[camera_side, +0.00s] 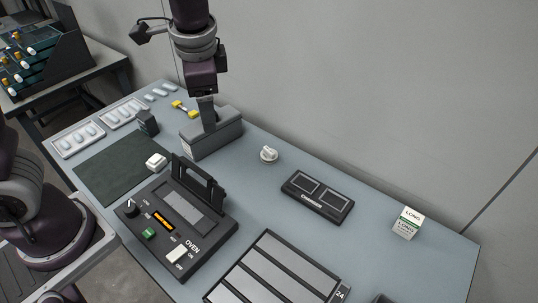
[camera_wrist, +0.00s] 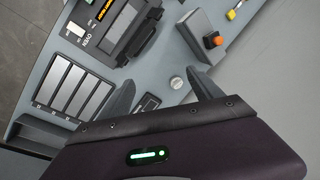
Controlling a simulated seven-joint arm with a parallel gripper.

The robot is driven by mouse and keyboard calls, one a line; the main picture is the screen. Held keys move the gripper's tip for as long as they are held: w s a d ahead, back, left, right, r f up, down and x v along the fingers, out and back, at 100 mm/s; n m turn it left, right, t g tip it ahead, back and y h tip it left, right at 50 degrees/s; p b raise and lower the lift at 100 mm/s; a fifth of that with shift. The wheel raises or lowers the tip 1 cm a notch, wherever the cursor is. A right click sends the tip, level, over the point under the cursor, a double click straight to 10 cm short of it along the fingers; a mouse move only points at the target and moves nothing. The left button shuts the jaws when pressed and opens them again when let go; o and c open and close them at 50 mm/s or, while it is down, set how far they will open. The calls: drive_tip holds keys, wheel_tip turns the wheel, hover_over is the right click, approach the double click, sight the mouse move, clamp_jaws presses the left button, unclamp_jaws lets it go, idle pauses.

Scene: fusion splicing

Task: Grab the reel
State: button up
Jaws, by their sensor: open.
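A small white round piece (camera_side: 268,154) with a raised top, the most reel-like thing in view, stands on the blue-grey table near the back wall. I cannot tell for sure that it is the reel. It also shows in the wrist view (camera_wrist: 176,83), between the lines of my two fingers, below them and apart from them. My gripper (camera_side: 206,115) hangs from above, in the picture left of the white piece and in front of a grey block. In the wrist view my gripper (camera_wrist: 162,78) has its fingers spread with nothing between them.
A grey block (camera_side: 222,139) stands left of the white piece. A black oven (camera_side: 178,222) with a raised lid is in front. A dark two-panel device (camera_side: 318,196), a slotted tray (camera_side: 275,275) and a LONG box (camera_side: 408,223) lie to the right. The table around the white piece is clear.

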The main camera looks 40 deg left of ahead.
drive_tip(key=w+d+f+m+y, duration=0.2)
drive_tip(key=w+f+m+y, duration=0.55)
drive_tip(key=f, duration=0.75)
drive_tip(key=m+t+y, duration=0.1)
drive_tip(key=m+t, duration=0.5)
drive_tip(key=m, duration=0.4)
approach(271, 154)
drive_tip(key=x, duration=0.3)
drive_tip(key=shift+f, duration=0.15)
drive_tip(key=shift+w+a+f+m, duration=0.1)
drive_tip(key=shift+w+f+m, duration=0.1)
drive_tip(key=shift+f+m, duration=0.1)
drive_tip(key=x, duration=0.6)
drive_tip(key=shift+w+a+r, duration=0.1)
drive_tip(key=shift+w+a, duration=0.05)
drive_tip(key=shift+a, duration=0.3)
drive_tip(key=c, duration=1.4)
